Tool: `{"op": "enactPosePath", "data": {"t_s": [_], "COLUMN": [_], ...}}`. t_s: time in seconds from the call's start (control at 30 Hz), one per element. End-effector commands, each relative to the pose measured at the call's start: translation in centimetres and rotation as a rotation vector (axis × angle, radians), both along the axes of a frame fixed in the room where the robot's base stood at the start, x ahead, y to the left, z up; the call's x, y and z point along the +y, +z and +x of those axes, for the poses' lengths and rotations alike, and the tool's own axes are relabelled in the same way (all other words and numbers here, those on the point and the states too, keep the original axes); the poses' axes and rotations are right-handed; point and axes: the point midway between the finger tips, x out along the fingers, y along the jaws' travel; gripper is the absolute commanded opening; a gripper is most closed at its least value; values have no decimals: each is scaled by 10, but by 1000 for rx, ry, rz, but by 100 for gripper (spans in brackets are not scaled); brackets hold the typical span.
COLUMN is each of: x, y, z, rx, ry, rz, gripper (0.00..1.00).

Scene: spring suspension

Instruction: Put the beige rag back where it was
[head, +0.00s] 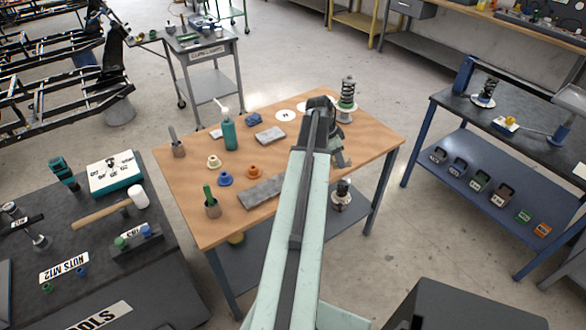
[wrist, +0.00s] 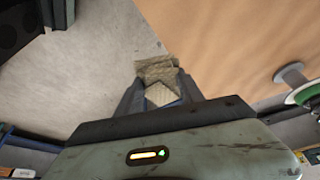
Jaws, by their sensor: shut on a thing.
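The beige rag (wrist: 158,72) is a crumpled, pale woven cloth pinched between the two fingers of my gripper (wrist: 161,88) in the wrist view. Its far end sticks out past the fingertips. Floor and the edge of the wooden tabletop show behind it. In the head view my gripper (head: 342,158) hangs at the end of my arm by the right edge of the wooden table (head: 225,226). I cannot make out the rag there.
A spring strut (head: 346,101) stands at the far right corner. Floor separates this table from the right bench (head: 460,110).

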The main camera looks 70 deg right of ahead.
Motion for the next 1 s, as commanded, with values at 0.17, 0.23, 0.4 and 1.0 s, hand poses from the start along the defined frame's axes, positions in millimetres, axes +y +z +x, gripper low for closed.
{"op": "enactPosePath", "data": {"t_s": [0.17,0.23,0.4,1.0], "x": [0,0,23,26], "y": [0,0,-24,-46], "z": [-7,-9,-28,30], "rx": [0,0,-6,0], "ry": [-10,-14,116,337], "rz": [0,0,6,1], "gripper": [7,7,7,7]}}
